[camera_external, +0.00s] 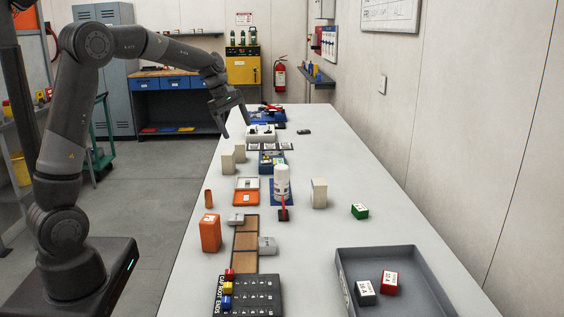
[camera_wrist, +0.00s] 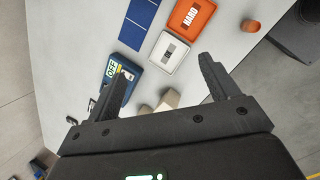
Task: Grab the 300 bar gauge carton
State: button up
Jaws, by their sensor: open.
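Three small cartons with white labels could be gauge cartons, but I cannot read a 300 bar marking on any. A green carton (camera_external: 360,211) lies on the right part of the bench. A red carton (camera_external: 390,284) and a dark carton (camera_external: 365,292) sit in the grey tray at the near right. My gripper (camera_external: 237,127) is open and empty above the far left edge of the bench, well away from these cartons. In the wrist view my gripper (camera_wrist: 163,70) shows both fingers spread, with no labelled small carton between them.
The grey tray (camera_external: 427,284) has raised walls. An orange box (camera_external: 210,233), a white bottle (camera_external: 281,182) and pale blocks (camera_external: 319,193) stand upright on the bench (camera_external: 340,145). A black rack (camera_external: 247,297) is at the near edge. The bench's right side is mostly clear.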

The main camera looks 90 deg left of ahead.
aim_at(228, 152)
jog(key=s+a+f+n, duration=0.4)
jog(key=a, duration=0.5)
jog(key=s+a+f+n, duration=0.4)
jog(key=a+f, duration=0.1)
jog(key=a, duration=0.4)
jog(key=x, duration=1)
jog(key=shift+w+d+f, duration=0.1)
jog(key=shift+d+f, duration=0.05)
jog(key=shift+f, duration=0.05)
jog(key=shift+c, duration=0.2)
jog(key=c, duration=1.1)
jog(key=shift+r+t, duration=0.1)
jog(key=shift+t, duration=0.2)
jog(key=shift+r, duration=0.1)
